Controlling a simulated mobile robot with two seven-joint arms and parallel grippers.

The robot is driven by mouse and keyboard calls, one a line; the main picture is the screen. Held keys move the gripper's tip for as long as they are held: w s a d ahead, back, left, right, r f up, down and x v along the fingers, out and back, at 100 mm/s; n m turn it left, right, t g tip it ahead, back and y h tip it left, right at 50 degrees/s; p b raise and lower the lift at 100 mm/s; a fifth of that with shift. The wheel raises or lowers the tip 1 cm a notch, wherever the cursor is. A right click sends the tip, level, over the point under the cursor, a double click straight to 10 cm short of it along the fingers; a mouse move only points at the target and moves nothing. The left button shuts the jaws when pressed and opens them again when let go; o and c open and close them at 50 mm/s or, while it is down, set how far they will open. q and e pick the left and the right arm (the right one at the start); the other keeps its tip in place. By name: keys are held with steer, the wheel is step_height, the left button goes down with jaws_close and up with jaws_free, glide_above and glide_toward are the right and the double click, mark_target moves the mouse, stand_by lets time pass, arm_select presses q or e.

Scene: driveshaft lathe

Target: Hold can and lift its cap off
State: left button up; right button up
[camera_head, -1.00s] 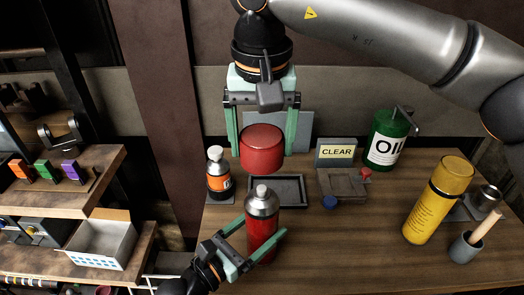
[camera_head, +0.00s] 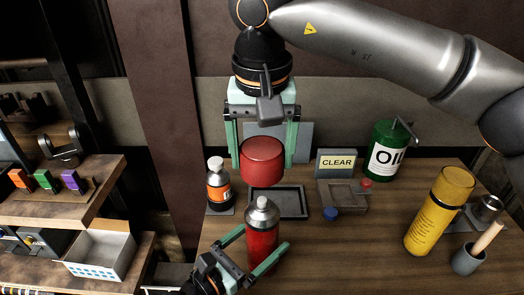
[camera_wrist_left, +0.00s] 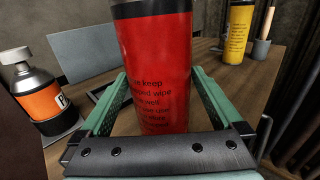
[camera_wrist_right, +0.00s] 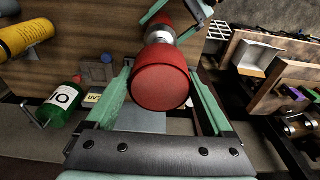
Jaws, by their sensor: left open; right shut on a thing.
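The red can (camera_head: 262,245) with a silver top stands on the table's front part; its red side fills the middle of the left wrist view (camera_wrist_left: 158,70). My left gripper (camera_head: 264,238) is open, with one finger on each side of the can. The red cap (camera_head: 261,161) is off the can and hangs in the air above and behind it. My right gripper (camera_head: 262,167) is shut on the cap, its fingers pointing down. The cap also shows in the right wrist view (camera_wrist_right: 160,82), where it partly hides the can (camera_wrist_right: 160,36).
An orange bottle (camera_head: 219,186) stands left of a dark tray (camera_head: 304,203). Behind are the CLEAR sign (camera_head: 336,162) and a green OIL can (camera_head: 388,150). A yellow can (camera_head: 437,215) and a grey cup (camera_head: 466,258) stand at right. A white bin (camera_head: 97,258) is at left.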

mark_target(250, 249)
arm_select(q)
steer(key=shift+b+v, duration=0.3)
steer(key=shift+v, duration=2.65)
arm_select(e)
steer(key=shift+f, duration=0.3)
